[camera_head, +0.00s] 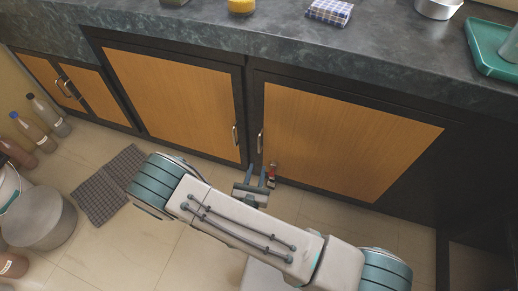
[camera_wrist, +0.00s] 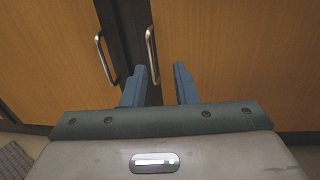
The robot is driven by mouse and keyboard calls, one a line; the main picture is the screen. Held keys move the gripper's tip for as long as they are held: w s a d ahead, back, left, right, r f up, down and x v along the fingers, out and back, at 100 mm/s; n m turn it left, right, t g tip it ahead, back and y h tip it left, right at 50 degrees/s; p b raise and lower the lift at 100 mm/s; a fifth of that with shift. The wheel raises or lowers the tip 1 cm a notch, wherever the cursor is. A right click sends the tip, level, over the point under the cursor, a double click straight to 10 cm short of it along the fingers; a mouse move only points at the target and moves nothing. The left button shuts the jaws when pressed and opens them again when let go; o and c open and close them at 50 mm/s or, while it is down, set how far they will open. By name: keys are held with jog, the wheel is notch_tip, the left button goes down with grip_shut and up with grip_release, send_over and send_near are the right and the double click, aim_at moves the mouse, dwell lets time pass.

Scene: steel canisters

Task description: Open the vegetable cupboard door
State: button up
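Two orange wood cupboard doors with dark frames, a left one (camera_head: 175,100) and a right one (camera_head: 340,138), stand side by side under the counter, both shut. Which is the vegetable cupboard, I cannot tell. Their metal bar handles, the left (camera_wrist: 104,60) and the right (camera_wrist: 151,55), flank the dark middle strip. My gripper (camera_head: 255,173) is low in front of this strip, below the handles. In the wrist view my gripper (camera_wrist: 160,84) is open and empty, its blue fingers pointing at the doors. The right handle's lower end appears between the fingertips; I see no contact.
A smaller double cupboard (camera_head: 70,88) is at the far left. A checked mat (camera_head: 108,184), bottles (camera_head: 48,115) and a grey pot (camera_head: 40,217) are on the floor at left. A small red object (camera_head: 272,175) shows beside my gripper. The counter (camera_head: 290,50) overhangs the doors.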

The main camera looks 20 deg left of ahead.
aim_at(259, 145)
jog(key=shift+n+y, duration=0.6)
jog(key=shift+y, duration=0.2)
jog(key=w+b, duration=0.1)
jog(key=w, duration=0.3)
jog(key=w+a+f+b, duration=0.1)
jog(key=w, duration=0.3)
jog(key=w+a+f+b, duration=0.1)
jog(key=w+b, duration=0.1)
jog(key=w, duration=0.2)
jog(key=shift+w+a, duration=0.25)
jog(key=shift+w, duration=0.15)
jog(key=shift+r, duration=0.1)
grip_shut()
